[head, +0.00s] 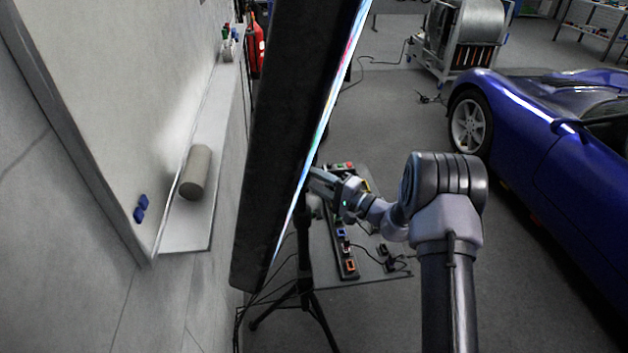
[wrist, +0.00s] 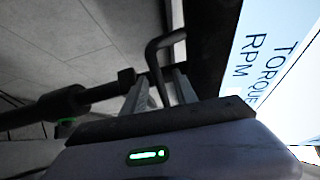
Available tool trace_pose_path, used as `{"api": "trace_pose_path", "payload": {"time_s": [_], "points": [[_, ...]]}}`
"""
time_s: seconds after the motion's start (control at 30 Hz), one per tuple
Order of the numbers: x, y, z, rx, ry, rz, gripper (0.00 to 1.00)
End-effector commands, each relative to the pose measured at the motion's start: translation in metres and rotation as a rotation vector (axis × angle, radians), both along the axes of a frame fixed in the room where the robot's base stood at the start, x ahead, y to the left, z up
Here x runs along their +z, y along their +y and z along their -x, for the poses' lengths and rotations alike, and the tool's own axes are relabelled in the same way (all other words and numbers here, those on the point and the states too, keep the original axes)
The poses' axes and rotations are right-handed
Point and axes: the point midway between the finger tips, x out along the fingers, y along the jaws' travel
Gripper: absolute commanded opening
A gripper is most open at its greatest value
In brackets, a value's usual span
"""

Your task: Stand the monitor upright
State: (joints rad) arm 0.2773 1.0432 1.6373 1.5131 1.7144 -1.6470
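The monitor (head: 290,120) is a large dark slab at the centre of the head view, seen nearly edge-on, its long side slanting. Its lit screen (head: 322,120) faces right. The wrist view shows the screen (wrist: 275,50) with "TORQUE" and "RPM" running steeply down the picture. The monitor is on a black tripod stand (head: 305,270). My gripper (head: 314,180) is beside the monitor's screen side. In the wrist view my gripper's fingers (wrist: 163,75) are apart, with a bent dark handle (wrist: 154,52) between them; a gap shows beside it. The handle is hidden in the head view.
A whiteboard (head: 100,75) and its ledge (head: 192,228), with a grey cylinder (head: 196,172), are close on the left. A low board with connectors (head: 375,262) lies behind the tripod. A blue car (head: 560,130) stands right. Cables trail near the tripod.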

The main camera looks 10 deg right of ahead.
Motion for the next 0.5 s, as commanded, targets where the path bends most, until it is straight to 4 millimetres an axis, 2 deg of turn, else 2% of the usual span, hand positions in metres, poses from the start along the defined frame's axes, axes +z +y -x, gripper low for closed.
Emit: {"api": "trace_pose_path", "payload": {"time_s": [0.1, 0.27, 0.5], "points": [[0.0001, -0.0002, 0.0002, 0.000, 0.000, 0.000, 0.32], [0.0000, -0.0004, 0.0003, 0.000, 0.000, 0.000, 0.01], [0.0000, -0.0004, 0.0004, 0.000, 0.000, 0.000, 0.00]]}}
